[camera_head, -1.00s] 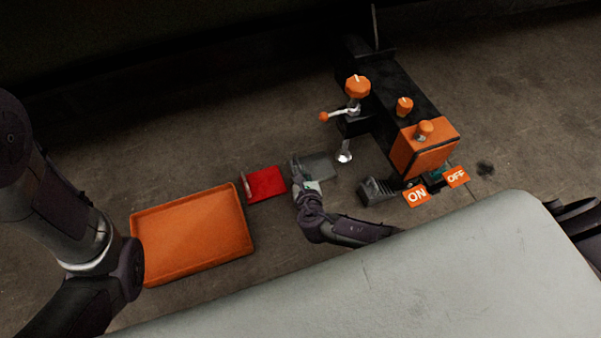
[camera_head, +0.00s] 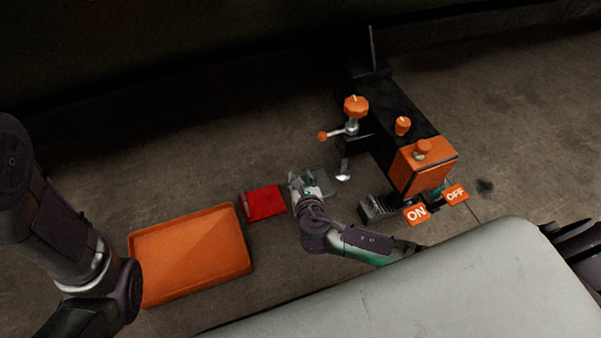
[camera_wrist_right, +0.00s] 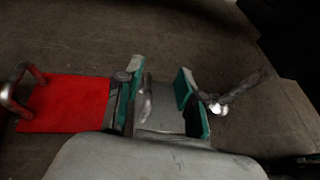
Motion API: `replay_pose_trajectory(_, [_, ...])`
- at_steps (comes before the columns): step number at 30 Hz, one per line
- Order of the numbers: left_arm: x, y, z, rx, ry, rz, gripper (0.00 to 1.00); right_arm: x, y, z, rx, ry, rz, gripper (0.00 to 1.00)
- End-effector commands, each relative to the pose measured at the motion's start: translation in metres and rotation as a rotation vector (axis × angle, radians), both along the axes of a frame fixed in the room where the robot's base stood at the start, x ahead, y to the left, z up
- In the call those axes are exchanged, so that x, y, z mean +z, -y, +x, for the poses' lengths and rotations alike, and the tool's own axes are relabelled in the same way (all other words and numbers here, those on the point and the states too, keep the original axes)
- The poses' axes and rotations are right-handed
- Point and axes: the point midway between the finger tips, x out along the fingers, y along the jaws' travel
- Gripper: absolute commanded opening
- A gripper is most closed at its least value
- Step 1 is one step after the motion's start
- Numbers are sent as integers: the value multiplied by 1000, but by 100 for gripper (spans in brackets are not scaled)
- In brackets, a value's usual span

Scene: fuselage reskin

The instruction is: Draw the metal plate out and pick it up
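The grey metal plate (camera_head: 324,182) lies flat on the floor, left of the machine's foot. My right gripper (camera_head: 306,182) is over its left part and hides some of it. In the right wrist view the plate (camera_wrist_right: 165,118) shows between the two green-padded fingers of the right gripper (camera_wrist_right: 158,97), which are spread apart. A shiny upright handle-like piece (camera_wrist_right: 145,103) stands between the fingers, closer to the left one. I cannot tell whether either finger touches it. My left arm is at the left of the head view; its gripper is out of sight.
A red plate (camera_head: 264,203) with a handle lies just left of the right gripper. An orange tray (camera_head: 190,255) is farther left. The black and orange machine (camera_head: 423,168), with knobs, a lever and ON and OFF signs, stands to the right. Floor behind the tray is clear.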

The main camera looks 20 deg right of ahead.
Motion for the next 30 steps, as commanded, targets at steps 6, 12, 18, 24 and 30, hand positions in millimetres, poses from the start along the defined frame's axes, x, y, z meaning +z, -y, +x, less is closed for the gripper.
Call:
replay_pose_trajectory(6, [0,0,0,0,1,1,0,28,0,0,1,0,2,39])
replay_pose_trajectory(12, [0,0,0,0,1,1,0,33,0,0,1,-1,0,39])
replay_pose_trajectory(18, [0,0,0,0,1,1,0,33,0,0,1,-1,0,39])
replay_pose_trajectory(24, [0,0,0,0,1,1,0,33,0,0,1,-1,0,39])
replay_pose_trajectory(30, [6,0,12,-1,-36,-1,0,57,-31,-4,43,6,194,39])
